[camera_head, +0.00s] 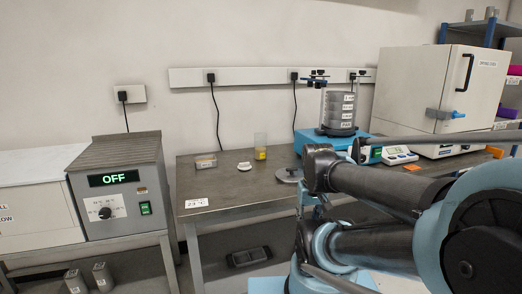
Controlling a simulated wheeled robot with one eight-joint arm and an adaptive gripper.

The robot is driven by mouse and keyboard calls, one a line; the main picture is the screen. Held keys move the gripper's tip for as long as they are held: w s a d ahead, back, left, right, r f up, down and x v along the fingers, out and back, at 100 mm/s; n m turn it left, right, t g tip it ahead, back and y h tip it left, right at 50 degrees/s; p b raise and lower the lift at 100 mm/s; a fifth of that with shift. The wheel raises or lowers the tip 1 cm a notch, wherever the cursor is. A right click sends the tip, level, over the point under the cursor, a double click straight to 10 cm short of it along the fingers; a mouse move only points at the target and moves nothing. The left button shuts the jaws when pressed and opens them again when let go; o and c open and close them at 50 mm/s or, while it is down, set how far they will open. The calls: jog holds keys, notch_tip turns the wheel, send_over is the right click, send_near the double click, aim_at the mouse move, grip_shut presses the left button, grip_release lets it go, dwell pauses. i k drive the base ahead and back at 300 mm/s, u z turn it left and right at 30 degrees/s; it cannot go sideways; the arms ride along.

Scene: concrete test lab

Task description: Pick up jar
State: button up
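A small clear jar (260,141) with a yellow patch low on its side stands upright on the dark metal table (235,188), near the wall. It looks like the only jar on that table. Nothing is touching it that I can see. My arm fills the lower right of the view, to the right of the jar and nearer the camera. My gripper cannot be made out in this view, so what it may hold is not shown.
A small tray (206,161) and a white lid-like disc (244,166) lie left of the jar. A sieve shaker (339,112) and a white oven (440,95) stand to the right. A grey box reading OFF (120,185) stands left. The table's front left is mostly clear.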

aim_at(260, 138)
jog(key=z, duration=0.05)
jog(key=k, duration=1)
jog(key=z, duration=0.75)
jog(key=i, duration=1.35)
jog(key=u, duration=0.8)
